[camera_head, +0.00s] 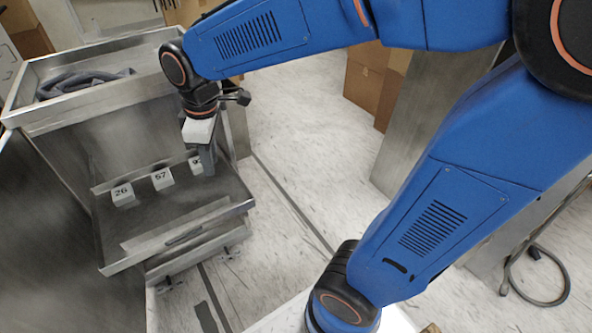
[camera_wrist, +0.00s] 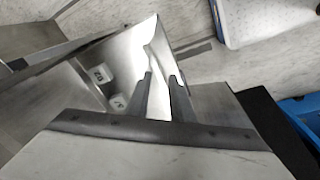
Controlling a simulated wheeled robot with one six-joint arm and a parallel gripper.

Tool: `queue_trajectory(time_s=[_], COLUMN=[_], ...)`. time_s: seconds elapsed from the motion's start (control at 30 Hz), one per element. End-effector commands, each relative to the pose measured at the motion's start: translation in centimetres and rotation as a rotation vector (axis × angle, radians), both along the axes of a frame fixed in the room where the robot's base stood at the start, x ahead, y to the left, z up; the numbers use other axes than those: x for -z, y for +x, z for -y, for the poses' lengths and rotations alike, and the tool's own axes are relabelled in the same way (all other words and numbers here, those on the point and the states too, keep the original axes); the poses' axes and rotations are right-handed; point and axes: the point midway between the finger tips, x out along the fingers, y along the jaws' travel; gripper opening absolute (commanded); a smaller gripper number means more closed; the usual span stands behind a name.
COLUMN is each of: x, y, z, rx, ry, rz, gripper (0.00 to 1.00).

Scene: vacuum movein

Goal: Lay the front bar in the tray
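My gripper (camera_head: 207,165) points down over the right end of an open metal drawer, close to a white block marked with a 9 (camera_head: 195,163), which it partly hides. In the wrist view its two dark fingers (camera_wrist: 163,90) stand apart, with bright metal behind the gap and nothing clearly held. Two more white blocks, marked 26 (camera_head: 122,194) and 57 (camera_head: 162,179), sit in a row in the drawer. The drawer's metal front (camera_head: 180,237) has a dark handle slot. An open metal tray (camera_head: 95,116) tops the cabinet. I cannot pick out a separate front bar.
A dark crumpled cloth (camera_head: 85,82) lies in the top tray. Brown cardboard boxes (camera_head: 368,88) and a grey metal panel (camera_head: 425,110) stand to the right. Pale floor (camera_head: 300,150) is open between them. A black cable (camera_head: 537,290) lies at far right.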

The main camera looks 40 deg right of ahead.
Motion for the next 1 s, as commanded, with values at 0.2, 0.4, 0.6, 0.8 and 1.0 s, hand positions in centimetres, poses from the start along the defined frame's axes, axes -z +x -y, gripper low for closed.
queue_trajectory(time_s=[0.2, 0.4, 0.6, 0.8, 1.0], x=[-1.5, -1.9, -1.4, -0.8, -0.5], y=[-4.2, -8.3, -12.3, -14.9, -15.6], z=[5.6, 9.5, 12.5, 14.0, 14.4], rx=[0.280, 0.532, 0.770, 0.924, 0.969], ry=[0.055, 0.111, 0.171, 0.212, 0.224], rz=[0.065, 0.124, 0.181, 0.219, 0.228], gripper=[0.21, 0.21, 0.21, 0.21, 0.21])
